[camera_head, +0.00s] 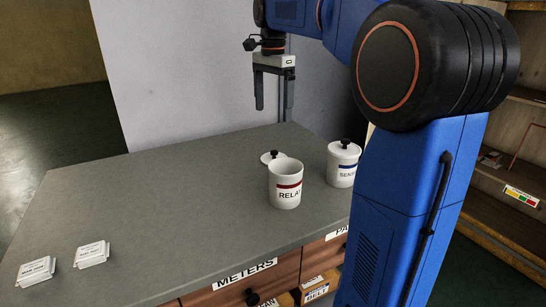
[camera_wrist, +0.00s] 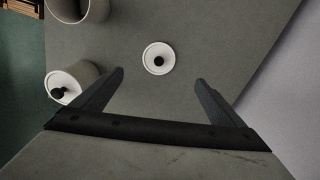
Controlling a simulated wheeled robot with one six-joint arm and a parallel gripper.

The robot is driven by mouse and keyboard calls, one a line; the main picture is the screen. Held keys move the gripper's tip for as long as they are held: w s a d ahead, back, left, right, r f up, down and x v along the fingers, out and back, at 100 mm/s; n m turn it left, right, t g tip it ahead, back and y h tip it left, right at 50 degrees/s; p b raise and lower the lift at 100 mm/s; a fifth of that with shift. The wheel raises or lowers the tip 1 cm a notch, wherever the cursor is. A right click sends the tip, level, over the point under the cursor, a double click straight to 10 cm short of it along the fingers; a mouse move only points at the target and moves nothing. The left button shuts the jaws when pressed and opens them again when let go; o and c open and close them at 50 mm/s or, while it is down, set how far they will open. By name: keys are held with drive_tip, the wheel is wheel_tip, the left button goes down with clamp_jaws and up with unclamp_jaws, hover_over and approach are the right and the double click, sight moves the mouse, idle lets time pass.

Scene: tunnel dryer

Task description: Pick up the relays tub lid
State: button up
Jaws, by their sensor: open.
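The relays tub lid (camera_head: 271,157) is a white disc with a black knob, lying on the grey table behind the relays tub. In the wrist view the lid (camera_wrist: 159,58) lies flat, ahead of and between my fingertips, apart from them. The relays tub (camera_head: 286,184) is a white cylinder with a dark red band, standing uncovered; part of it shows in the wrist view (camera_wrist: 79,10). My gripper (camera_head: 273,107) is open and empty, pointing down above the table behind the lid; the wrist view shows its two fingers (camera_wrist: 160,76) spread apart.
A second white tub (camera_head: 342,168) with a blue band and its own lid stands right of the relays tub. Two small white labelled boxes (camera_head: 92,254) (camera_head: 36,272) lie at the table's front left. Shelves stand at the right.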

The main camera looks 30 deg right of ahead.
hover_over(275, 151)
drive_tip(key=f, duration=1)
drive_tip(key=shift+a, duration=0.35)
drive_tip(key=shift+d+f, duration=0.15)
drive_tip(key=shift+f, duration=1.15)
drive_tip(key=shift+d+f, duration=0.1)
drive_tip(key=shift+f, duration=1.2)
drive_tip(key=c, duration=1.1)
